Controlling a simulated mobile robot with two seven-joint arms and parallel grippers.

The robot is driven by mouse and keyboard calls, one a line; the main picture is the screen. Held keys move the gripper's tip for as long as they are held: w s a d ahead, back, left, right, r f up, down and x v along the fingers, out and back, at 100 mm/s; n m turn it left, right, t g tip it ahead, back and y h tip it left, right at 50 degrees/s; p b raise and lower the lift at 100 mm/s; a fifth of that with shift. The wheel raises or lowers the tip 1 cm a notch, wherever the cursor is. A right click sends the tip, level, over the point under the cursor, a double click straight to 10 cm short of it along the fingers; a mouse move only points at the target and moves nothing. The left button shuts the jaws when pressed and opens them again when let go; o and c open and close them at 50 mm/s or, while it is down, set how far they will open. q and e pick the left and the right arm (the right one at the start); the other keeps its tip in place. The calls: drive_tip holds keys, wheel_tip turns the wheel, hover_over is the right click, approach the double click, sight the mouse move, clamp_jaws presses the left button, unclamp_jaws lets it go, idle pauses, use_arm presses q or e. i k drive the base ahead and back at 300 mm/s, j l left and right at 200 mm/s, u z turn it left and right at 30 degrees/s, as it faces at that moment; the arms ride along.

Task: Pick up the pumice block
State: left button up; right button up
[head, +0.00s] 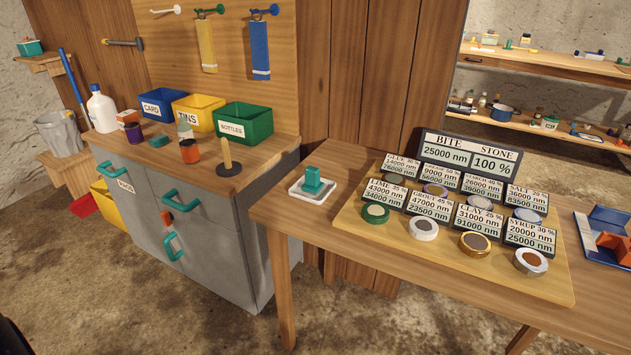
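I cannot surely pick out a pumice block in the head view. A teal block-like piece (312,179) stands upright on a small white tray (297,190) at the left end of the wooden table (345,255).
The grey cabinet (200,215) holds labelled bins, jars and a dark-based upright peg (227,155). A board (450,270) with several jar lids and number signs covers much of the table. A blue tray (600,245) sits at right. Open floor lies in front.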

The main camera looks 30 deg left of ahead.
sight(313, 184)
drive_tip(key=j+z, duration=0.25)
drive_tip(key=z, duration=0.15)
drive_tip(key=j+z, duration=0.3)
drive_tip(key=z, duration=0.15)
drive_tip(key=j+z, duration=0.4)
drive_tip(key=l, duration=0.1)
